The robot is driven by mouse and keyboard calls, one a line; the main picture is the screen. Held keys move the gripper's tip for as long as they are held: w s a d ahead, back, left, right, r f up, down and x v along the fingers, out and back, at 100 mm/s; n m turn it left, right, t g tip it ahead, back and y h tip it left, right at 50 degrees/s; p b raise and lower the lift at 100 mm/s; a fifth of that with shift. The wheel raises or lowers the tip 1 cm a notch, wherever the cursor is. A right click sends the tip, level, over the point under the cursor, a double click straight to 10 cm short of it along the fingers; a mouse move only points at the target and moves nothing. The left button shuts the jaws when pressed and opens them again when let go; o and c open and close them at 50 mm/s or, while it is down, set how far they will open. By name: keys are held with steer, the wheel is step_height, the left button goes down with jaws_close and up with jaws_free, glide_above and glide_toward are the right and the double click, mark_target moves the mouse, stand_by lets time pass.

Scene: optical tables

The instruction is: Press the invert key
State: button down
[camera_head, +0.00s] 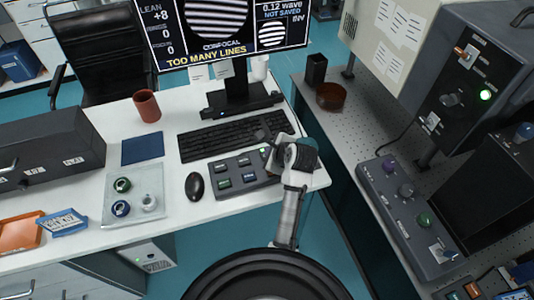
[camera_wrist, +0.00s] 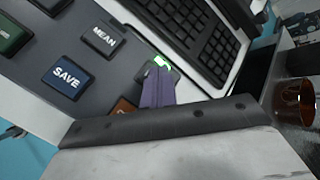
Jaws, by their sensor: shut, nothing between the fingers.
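The key box (camera_head: 235,178) lies on the white desk, in front of the keyboard, with several dark keys. In the wrist view its blue SAVE key (camera_wrist: 65,76) and dark MEAN key (camera_wrist: 102,39) are readable. An orange key (camera_wrist: 125,106) is mostly covered by my gripper. No key labelled invert is readable. A dark key (camera_wrist: 144,77) is partly hidden beside the fingers. My gripper (camera_wrist: 161,70) is shut and empty, its tips over the box's edge near the keyboard, by a green light (camera_wrist: 161,61). I cannot tell whether it touches anything.
The monitor (camera_head: 232,30) shows stripes and "TOO MANY LINES". The keyboard (camera_head: 222,138) lies behind the box and a black mouse (camera_head: 194,186) to its left. A glass plate with rings (camera_head: 135,195) is farther left. A perforated optical table (camera_head: 370,140) stands at right.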

steer(key=shift+r+p, duration=0.45)
steer(key=shift+r, duration=0.4)
steer(key=shift+r, duration=2.5)
